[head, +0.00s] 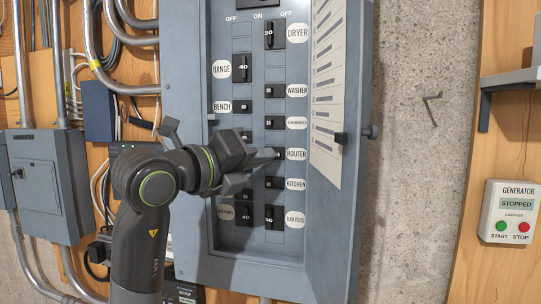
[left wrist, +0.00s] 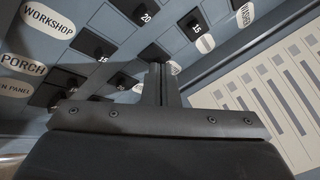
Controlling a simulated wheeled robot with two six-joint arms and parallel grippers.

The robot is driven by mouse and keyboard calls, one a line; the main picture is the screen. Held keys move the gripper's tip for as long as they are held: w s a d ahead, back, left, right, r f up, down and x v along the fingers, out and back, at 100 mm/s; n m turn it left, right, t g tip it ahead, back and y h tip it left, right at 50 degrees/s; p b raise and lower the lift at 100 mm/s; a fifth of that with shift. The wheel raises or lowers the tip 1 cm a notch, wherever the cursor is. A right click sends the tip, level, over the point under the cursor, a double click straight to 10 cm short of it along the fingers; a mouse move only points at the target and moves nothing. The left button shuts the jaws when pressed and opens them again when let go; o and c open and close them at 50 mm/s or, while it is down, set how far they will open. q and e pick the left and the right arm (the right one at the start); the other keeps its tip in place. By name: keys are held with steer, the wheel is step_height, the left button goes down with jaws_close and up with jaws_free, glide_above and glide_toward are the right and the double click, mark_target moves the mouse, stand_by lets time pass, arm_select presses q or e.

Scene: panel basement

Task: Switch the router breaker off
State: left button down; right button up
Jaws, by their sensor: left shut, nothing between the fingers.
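The router breaker (head: 281,155) is a small black switch in the panel's right column, left of the oval ROUTER label (head: 297,154). My left gripper (head: 271,154) is shut and empty, its fingertips at the breaker's left side and partly covering it. I cannot tell whether they touch it or which way its handle is thrown. In the left wrist view, the closed fingers (left wrist: 161,80) point at a dark breaker (left wrist: 152,52) and hide part of it and the label beside it. My right gripper is not in view.
The grey breaker panel (head: 222,20) has its door (head: 345,200) swung open on the right, with a paper chart inside. Neighbouring breakers, such as the kitchen breaker (head: 274,183), sit close above and below. A generator box (head: 508,212) hangs far right.

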arm_select(q)
steer(key=s+a+b, duration=0.1)
steer(key=s, duration=0.5)
steer(key=shift+a, duration=0.35)
steer(key=shift+f, duration=0.1)
